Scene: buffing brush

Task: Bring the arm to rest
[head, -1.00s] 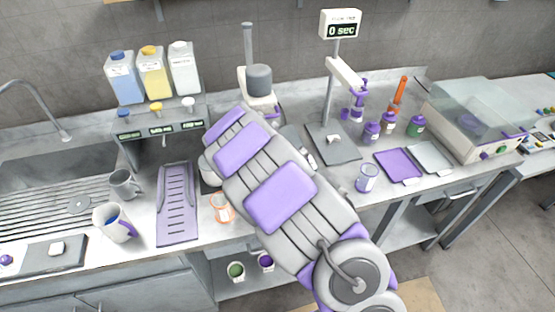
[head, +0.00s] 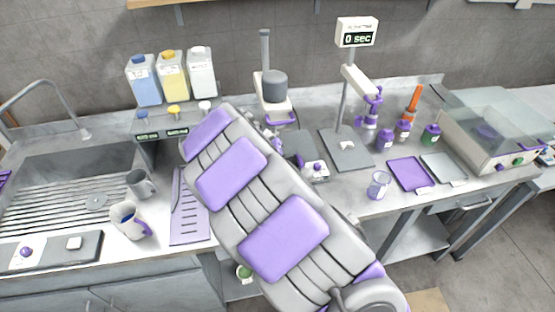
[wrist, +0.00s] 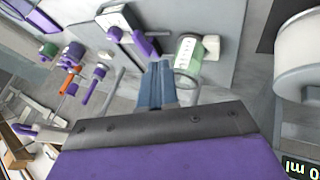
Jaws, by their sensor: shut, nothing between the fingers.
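My arm crosses the middle of the head view, grey with purple pads, and leans up to the left over the counter (head: 160,250). Its far end hides my gripper in that view. In the wrist view my gripper (wrist: 160,72) shows as blue-grey fingers close together beyond a dark bar and a purple block. The fingers are shut, with nothing held. A clear cylinder with a green-and-white part (wrist: 190,50) shows just beyond the fingertips; I cannot tell whether they touch.
The sink (head: 70,165), grey mug (head: 140,184) and white jug (head: 128,220) are at left. A 0 sec display stand (head: 357,35), small bottles, a glass jar (head: 378,184) and a purple tray (head: 410,174) are at right.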

